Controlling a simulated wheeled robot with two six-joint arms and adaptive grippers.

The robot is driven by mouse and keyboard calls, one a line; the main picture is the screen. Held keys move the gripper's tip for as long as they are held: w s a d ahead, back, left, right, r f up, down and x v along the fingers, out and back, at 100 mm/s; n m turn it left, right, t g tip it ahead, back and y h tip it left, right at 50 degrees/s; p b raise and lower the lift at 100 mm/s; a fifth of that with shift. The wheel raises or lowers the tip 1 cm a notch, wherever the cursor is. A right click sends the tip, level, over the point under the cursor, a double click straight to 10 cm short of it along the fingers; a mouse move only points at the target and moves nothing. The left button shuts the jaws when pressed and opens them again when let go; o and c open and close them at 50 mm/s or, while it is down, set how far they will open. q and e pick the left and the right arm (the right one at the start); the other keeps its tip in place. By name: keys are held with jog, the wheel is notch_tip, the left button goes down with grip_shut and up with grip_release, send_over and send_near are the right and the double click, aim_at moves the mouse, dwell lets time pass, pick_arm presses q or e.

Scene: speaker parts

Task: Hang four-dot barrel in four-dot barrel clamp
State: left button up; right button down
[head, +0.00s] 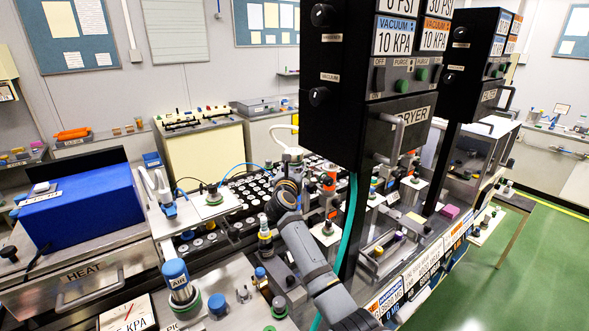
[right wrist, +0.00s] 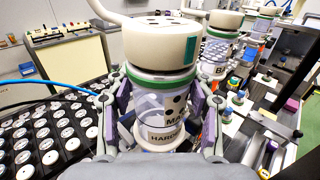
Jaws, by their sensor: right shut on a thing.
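My right gripper (head: 284,194) is at the end of the dark arm in the middle of the head view, beside a pale fitting with a white hose. In the right wrist view my right gripper (right wrist: 160,118) has its purple-padded fingers shut on both sides of a pale barrel (right wrist: 152,98). The barrel is upright and shows dark dots and partly hidden lettering; I cannot count all its dots. A cream round head (right wrist: 155,42) with a green rim below it stands directly above the barrel; whether they touch or are joined is unclear. I cannot pick out the clamp with certainty. My left gripper is not in view.
A rack of white-topped dark cups (right wrist: 45,135) lies left of the barrel. Another labelled barrel under a cream head (right wrist: 215,62) stands behind to the right. The tall black dryer panel (head: 375,85) and its handle overhang the bench right of my arm.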

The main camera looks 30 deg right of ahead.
jog(key=shift+w, duration=0.15)
jog(key=shift+w+a+b, duration=0.15)
jog(key=shift+w+b, duration=1)
jog(key=shift+w, duration=0.2)
jog(key=shift+r, duration=0.1)
jog(key=shift+f, duration=0.4)
dwell(0.3)
jog(key=shift+c, duration=2.1)
grip_release()
jog(key=shift+s+f, duration=0.1)
jog(key=shift+f, duration=0.05)
jog(key=v, duration=1.2)
